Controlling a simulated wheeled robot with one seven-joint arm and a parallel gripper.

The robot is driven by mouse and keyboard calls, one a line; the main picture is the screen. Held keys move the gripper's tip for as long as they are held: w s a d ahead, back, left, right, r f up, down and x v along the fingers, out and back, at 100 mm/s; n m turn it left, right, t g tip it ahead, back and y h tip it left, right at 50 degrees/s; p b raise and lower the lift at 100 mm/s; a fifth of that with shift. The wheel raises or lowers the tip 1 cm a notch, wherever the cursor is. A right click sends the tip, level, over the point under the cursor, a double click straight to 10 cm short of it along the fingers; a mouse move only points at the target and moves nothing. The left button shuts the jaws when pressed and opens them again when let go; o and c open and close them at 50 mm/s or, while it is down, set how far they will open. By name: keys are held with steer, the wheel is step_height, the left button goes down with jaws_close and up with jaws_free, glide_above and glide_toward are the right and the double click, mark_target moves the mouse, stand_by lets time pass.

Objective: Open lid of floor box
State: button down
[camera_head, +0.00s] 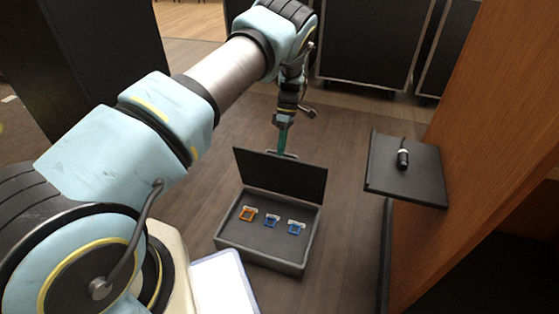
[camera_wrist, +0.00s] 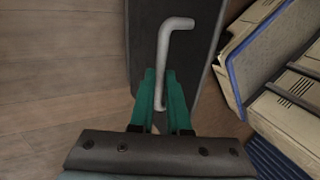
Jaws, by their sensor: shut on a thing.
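The floor box (camera_head: 262,262) sits on the wooden floor, with its dark lid (camera_head: 280,175) raised to a steep angle along the far edge. Inside the box are an orange connector (camera_head: 248,214) and two blue connectors (camera_head: 271,220). My gripper (camera_head: 283,150) is at the top edge of the lid, behind it from the head camera. In the wrist view the teal fingers of my gripper (camera_wrist: 161,98) are shut on the pale bent lid handle (camera_wrist: 164,62), which stands on the dark lid (camera_wrist: 143,40). The fingertips are partly hidden in the head view.
A dark shelf (camera_head: 420,180) with a small black microphone-like item (camera_head: 402,158) juts from a wooden panel (camera_head: 490,120) at the right. Black cases (camera_head: 372,45) stand at the back. Open floor (camera_head: 345,200) lies between box and shelf.

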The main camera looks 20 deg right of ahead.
steer(key=w+d+f+g+y+b, duration=0.1)
steer(key=w+d+b, duration=0.3)
steer(key=b, duration=1.1)
steer(key=shift+d+f+g+y, duration=0.2)
steer(key=shift+f+g+y, duration=0.15)
steer(key=shift+f, duration=0.35)
steer(key=shift+w+d+r+b, duration=0.1)
steer(key=shift+w+b, duration=0.15)
steer(key=shift+b, duration=0.5)
steer(key=c, duration=0.9)
jaws_free()
steer(key=shift+w+r, duration=0.1)
steer(key=shift+r, duration=0.2)
